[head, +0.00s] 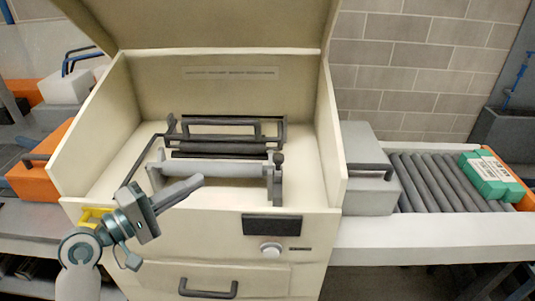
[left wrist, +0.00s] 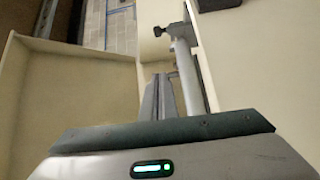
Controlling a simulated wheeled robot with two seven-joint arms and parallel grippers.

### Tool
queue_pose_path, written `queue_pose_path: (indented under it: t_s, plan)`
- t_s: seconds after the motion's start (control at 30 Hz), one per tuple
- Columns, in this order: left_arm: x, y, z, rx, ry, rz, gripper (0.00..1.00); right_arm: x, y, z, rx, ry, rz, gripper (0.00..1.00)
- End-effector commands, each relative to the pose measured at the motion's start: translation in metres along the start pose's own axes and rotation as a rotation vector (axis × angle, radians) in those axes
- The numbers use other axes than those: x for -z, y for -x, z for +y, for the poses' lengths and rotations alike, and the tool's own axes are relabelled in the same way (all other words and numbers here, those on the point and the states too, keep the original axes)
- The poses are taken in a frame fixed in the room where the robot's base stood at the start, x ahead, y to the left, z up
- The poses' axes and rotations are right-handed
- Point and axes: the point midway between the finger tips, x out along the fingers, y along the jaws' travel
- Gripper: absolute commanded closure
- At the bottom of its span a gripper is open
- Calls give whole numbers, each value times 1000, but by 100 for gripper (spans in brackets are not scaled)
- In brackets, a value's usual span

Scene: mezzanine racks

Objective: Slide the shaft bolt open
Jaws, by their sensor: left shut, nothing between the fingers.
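A light grey horizontal shaft (head: 225,169) lies inside the open cream cabinet, in front of a dark frame. A dark knob-like bolt piece (head: 278,159) stands at the shaft's right end; it also shows at the far end of the shaft in the left wrist view (left wrist: 176,30). My left gripper (head: 198,181) reaches in over the cabinet's front left edge. Its fingers are closed together and empty, pointing right, just in front of the shaft and left of the knob. In the left wrist view the closed fingers (left wrist: 158,97) lie beside the shaft (left wrist: 187,75). My right gripper is not in view.
The cabinet's side walls (head: 331,135) and raised lid (head: 200,22) enclose the space around the shaft. A dark bent bar (head: 141,160) runs at the left inside. A roller conveyor (head: 440,184) with a green box (head: 490,177) is at the right. A drawer handle (head: 208,291) sits below.

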Motion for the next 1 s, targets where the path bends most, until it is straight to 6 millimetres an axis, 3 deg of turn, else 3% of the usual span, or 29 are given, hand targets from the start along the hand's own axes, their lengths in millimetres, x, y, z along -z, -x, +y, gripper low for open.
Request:
queue_pose_path:
  t_s: [0.27,0.47,1.0]
  plan:
    - [0,-4,0,-1,1,0,100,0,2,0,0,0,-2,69]
    - [0,-20,2,-2,1,0,100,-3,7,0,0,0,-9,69]
    - [0,-113,3,-1,3,-1,100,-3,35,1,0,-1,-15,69]
